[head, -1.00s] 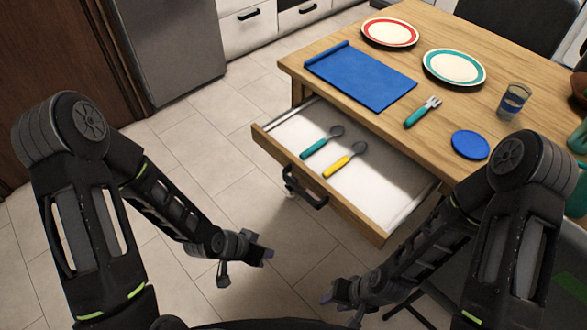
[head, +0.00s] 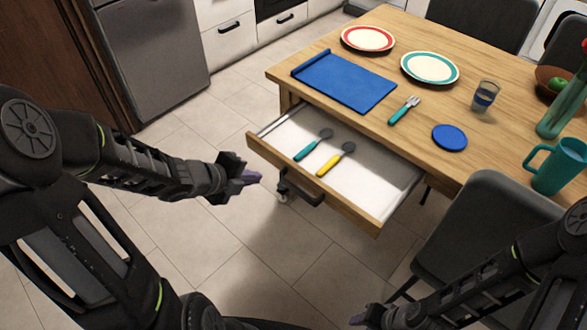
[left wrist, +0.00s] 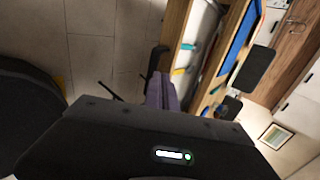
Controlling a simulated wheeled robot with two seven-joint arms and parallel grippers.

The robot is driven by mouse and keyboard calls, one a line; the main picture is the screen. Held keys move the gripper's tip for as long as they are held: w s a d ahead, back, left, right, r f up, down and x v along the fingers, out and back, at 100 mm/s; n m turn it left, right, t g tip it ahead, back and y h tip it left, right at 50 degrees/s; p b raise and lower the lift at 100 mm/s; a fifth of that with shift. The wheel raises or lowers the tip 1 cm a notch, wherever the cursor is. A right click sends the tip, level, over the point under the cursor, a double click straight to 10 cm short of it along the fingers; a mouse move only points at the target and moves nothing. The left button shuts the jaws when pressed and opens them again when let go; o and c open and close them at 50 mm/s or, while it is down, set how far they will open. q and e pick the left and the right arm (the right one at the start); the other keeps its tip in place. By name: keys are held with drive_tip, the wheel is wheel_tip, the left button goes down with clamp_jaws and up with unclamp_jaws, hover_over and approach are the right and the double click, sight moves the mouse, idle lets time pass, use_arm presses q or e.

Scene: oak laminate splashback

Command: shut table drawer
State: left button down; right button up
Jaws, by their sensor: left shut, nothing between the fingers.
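The table drawer (head: 375,190) is pulled well out of the wooden table (head: 455,175). Its white inside holds a teal-handled spoon (head: 313,145) and a yellow-handled spoon (head: 336,159). A dark handle (head: 300,189) is on its front. My left gripper (head: 252,177) is shut and empty, just left of the drawer front and near the handle; I cannot tell whether it touches. In the left wrist view its purple fingers (left wrist: 161,92) point toward the drawer (left wrist: 190,42). My right gripper (head: 358,320) is low at the bottom edge, apart from the drawer; its fingers are too small to read.
On the table are a blue mat (head: 345,82), two plates (head: 430,68), a fork (head: 404,110), a blue disc (head: 449,138), a glass (head: 484,97) and a teal mug (head: 560,166). A grey chair (head: 470,240) stands right of the drawer. The floor at left is clear.

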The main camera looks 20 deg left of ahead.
use_arm(q)
drive_tip(key=b, duration=0.5)
approach(292, 169)
wheel_tip(292, 169, down, 4)
drive_tip(key=shift+d+f, duration=0.1)
drive_tip(key=shift+d, duration=0.05)
drive_tip(key=w, duration=0.1)
drive_tip(key=w+d, duration=0.1)
drive_tip(key=shift+w, duration=0.25)
drive_tip(key=shift+w+d, duration=0.25)
drive_tip(key=shift+w, duration=0.5)
